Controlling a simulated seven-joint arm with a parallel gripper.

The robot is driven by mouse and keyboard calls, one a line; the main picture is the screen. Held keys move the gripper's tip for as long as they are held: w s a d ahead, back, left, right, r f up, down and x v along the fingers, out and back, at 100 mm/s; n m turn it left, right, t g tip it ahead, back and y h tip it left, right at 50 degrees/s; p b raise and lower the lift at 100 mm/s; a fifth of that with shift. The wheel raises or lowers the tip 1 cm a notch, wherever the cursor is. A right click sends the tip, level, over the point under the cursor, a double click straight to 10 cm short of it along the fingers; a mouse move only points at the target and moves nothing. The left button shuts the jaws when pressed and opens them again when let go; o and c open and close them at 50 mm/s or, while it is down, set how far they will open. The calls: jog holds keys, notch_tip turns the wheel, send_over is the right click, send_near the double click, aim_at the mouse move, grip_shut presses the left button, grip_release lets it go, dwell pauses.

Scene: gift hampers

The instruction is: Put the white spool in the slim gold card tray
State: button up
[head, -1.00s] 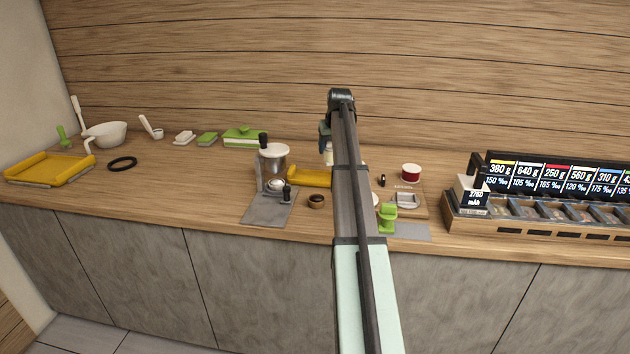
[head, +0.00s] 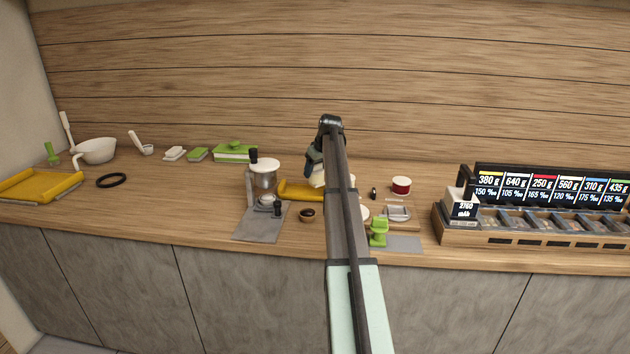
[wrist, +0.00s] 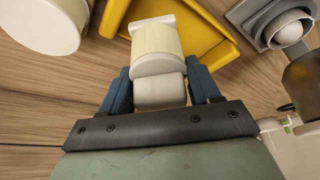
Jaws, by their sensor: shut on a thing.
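The white spool (wrist: 157,42), with a cream band around it, is held between the blue fingers of my gripper (wrist: 158,80) in the wrist view. In the head view my gripper (head: 316,170) is partly behind my arm, with the spool (head: 317,180) just below it. The slim gold card tray (head: 295,191) sits on the counter directly beside and under the gripper, its right part hidden by my arm. In the wrist view the tray (wrist: 216,45) lies behind the spool. I cannot tell whether the spool touches it.
A metal coffee device (head: 264,182) on a grey mat stands just left of the tray. A small brown bowl (head: 307,214) is in front. A red-and-white spool (head: 401,186) and a green item (head: 378,232) are to the right. A wider yellow tray (head: 40,184) is far left.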

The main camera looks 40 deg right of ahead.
aim_at(316, 179)
jog(key=shift+f, duration=1.95)
jog(key=shift+f, duration=0.1)
jog(key=o, duration=1.1)
jog(key=v, duration=1.2)
